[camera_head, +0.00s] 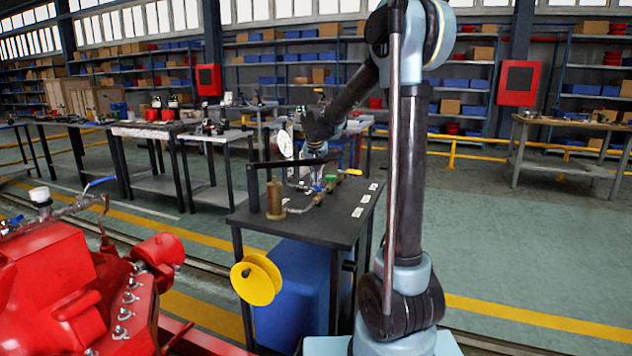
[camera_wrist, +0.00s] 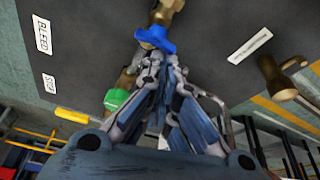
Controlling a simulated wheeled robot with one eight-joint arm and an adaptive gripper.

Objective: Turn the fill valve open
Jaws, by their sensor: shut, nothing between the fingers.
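A dark-topped bench (camera_head: 335,225) in the head view carries brass fittings and small coloured valve handles. In the wrist view a blue handle (camera_wrist: 155,40) sits on a brass valve body just beyond my fingertips. A green handle (camera_wrist: 116,100) on another brass valve is left of my fingers, and a yellow handle (camera_wrist: 72,115) is farther left. I cannot tell which valve is the fill valve. My gripper (camera_wrist: 158,62) is shut and empty, with its tips close to the blue handle; contact is unclear. In the head view my gripper (camera_head: 316,150) is above the bench, partly hidden by my arm.
A round white gauge (camera_head: 285,143) and a brass cylinder (camera_head: 275,198) with a dark lever stand on the bench's left. A yellow wheel (camera_head: 256,280) is at the bench's front. A red engine (camera_head: 70,290) fills the lower left. Floor at right is clear.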

